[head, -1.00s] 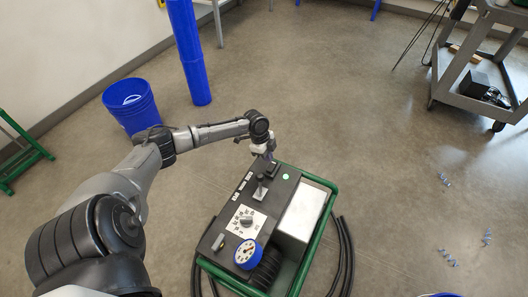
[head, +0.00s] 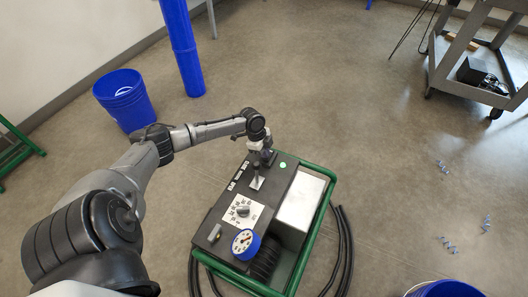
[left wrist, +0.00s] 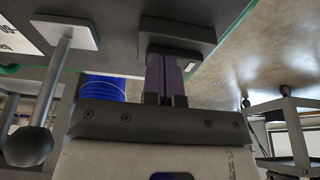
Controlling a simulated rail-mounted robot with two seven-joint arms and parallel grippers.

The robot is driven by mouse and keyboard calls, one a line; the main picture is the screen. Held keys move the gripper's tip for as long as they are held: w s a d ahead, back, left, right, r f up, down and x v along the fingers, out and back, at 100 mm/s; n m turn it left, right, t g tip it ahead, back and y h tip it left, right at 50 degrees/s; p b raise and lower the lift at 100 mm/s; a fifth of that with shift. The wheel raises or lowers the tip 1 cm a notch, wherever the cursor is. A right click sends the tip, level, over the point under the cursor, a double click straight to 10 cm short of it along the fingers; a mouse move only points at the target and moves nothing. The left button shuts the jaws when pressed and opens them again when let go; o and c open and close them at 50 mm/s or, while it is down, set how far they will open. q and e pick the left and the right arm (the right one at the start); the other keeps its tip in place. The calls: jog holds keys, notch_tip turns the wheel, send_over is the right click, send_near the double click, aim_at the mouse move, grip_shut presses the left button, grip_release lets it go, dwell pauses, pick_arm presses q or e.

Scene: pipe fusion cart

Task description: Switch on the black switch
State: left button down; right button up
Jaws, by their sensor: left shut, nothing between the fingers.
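The black switch (left wrist: 178,36) looks like a low dark block on the far end of the cart's black panel. It shows at the top of the left wrist view. In the head view it is mostly hidden by my left gripper (head: 266,157). That gripper is shut and empty, its fingertips (left wrist: 164,66) at or very near the block's face; contact cannot be told. A lever with a black ball knob (left wrist: 28,146) on a pale plate stands beside the gripper and also shows in the head view (head: 256,174). My right gripper is not in view.
The green-framed cart (head: 315,240) carries a dial plate (head: 240,212), a blue-rimmed gauge (head: 245,244) and a pale box (head: 300,202). Black hoses (head: 345,245) lie beside it. A blue bucket (head: 125,100) and a grey trolley (head: 470,70) stand apart on open floor.

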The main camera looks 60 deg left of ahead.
pick_arm(q)
jog(key=shift+s+p, duration=0.1)
jog(key=shift+p, duration=0.2)
jog(key=shift+f, duration=0.15)
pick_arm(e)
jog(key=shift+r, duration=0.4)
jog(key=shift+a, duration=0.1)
pick_arm(q)
jog(key=shift+w+a+r+b, duration=0.3)
jog(key=shift+w+a+r, duration=0.05)
jog(key=shift+w, duration=0.3)
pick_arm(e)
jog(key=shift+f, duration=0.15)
